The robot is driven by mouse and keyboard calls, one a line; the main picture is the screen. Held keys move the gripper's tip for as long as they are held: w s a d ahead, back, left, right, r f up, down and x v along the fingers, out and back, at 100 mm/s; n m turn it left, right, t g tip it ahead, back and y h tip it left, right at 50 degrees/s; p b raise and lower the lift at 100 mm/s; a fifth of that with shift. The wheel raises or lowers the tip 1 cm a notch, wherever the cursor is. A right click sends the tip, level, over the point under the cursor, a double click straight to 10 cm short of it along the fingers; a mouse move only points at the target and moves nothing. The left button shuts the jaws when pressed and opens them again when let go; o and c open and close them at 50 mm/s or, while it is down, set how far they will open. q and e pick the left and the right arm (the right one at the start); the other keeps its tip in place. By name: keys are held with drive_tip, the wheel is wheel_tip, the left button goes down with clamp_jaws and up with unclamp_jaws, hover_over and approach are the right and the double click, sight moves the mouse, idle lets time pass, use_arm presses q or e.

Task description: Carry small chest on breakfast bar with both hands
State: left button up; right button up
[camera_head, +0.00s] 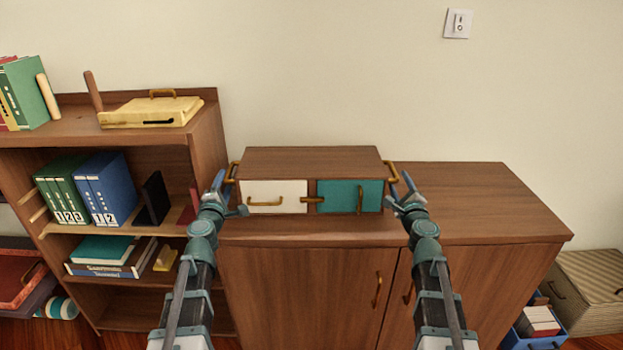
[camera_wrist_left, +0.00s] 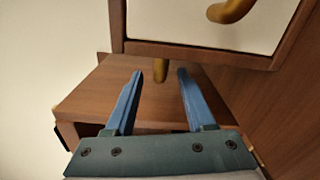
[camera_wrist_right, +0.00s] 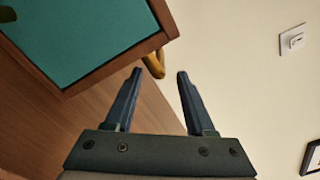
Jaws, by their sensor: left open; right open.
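The small chest (camera_head: 310,162) is a brown wooden box with a white front panel (camera_head: 275,197) on the left and a teal one (camera_head: 348,197) on the right. It sits upright on a wooden cabinet top. A brass handle is on its left side (camera_head: 233,171) and another on its right side (camera_head: 393,171). My left gripper (camera_wrist_left: 160,72) is open, with the left handle (camera_wrist_left: 160,70) showing between its fingertips. My right gripper (camera_wrist_right: 159,72) is open, with the right handle (camera_wrist_right: 153,65) near its fingertips. I cannot tell whether either gripper touches its handle. I cannot identify a breakfast bar.
The cabinet top (camera_head: 470,195) is clear to the right of the chest. A bookshelf (camera_head: 208,135) with binders and a yellow case (camera_head: 150,112) stands close on the left. A striped box (camera_head: 590,285) and a blue bin (camera_head: 535,340) are on the floor at right.

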sight(230, 170)
use_arm(q)
drive_tip(key=w, duration=0.7)
drive_tip(key=shift+w, duration=0.4)
use_arm(e)
drive_tip(key=w, duration=0.7)
drive_tip(key=shift+w+a, duration=0.1)
drive_tip(key=shift+w, duration=0.3)
use_arm(q)
clamp_jaws()
use_arm(e)
clamp_jaws()
use_arm(q)
drive_tip(key=shift+s, duration=0.1)
